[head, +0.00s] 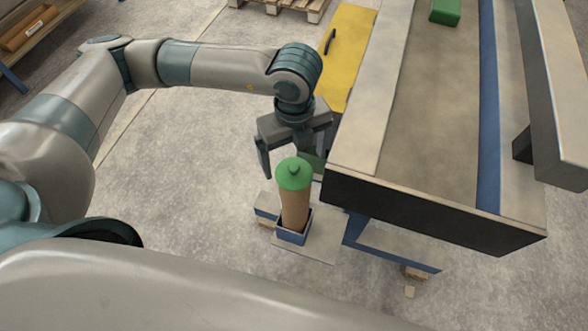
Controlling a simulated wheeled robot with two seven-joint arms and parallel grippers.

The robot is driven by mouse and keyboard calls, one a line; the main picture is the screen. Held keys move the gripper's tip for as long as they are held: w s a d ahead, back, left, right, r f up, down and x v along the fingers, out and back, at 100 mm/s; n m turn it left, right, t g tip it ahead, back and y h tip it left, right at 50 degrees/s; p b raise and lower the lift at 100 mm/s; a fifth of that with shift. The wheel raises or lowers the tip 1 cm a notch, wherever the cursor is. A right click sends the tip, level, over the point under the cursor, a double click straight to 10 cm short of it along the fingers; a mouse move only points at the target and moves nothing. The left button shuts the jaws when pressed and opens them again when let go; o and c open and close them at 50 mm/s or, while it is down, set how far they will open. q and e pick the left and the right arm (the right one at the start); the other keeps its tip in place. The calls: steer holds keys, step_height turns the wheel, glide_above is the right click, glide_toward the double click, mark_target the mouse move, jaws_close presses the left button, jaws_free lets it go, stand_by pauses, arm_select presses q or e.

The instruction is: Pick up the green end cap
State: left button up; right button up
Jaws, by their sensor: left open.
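A green end cap (294,173) with a small knob sits on top of a tan tube (295,210). The tube stands upright in a small blue holder (292,236) beside the machine. My left gripper (292,150) is open and empty, pointing down just behind and above the cap in the head view. One finger shows left of the cap; the other is near the machine's edge. Whether a finger touches the cap cannot be told. My right gripper is not in view.
A long machine table (430,110) with a dark front edge is close to the gripper's right. A green block (445,11) lies on it at the back. A yellow panel (347,50) is behind the gripper. The grey floor (190,190) to the left is clear.

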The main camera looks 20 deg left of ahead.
mark_target(294, 166)
arm_select(q)
step_height(294, 166, down, 3)
steer(key=shift+a+r+p, duration=0.1)
steer(key=shift+p, duration=0.7)
steer(key=shift+f, duration=0.65)
steer(key=c, duration=1.2)
steer(key=shift+r, duration=0.1)
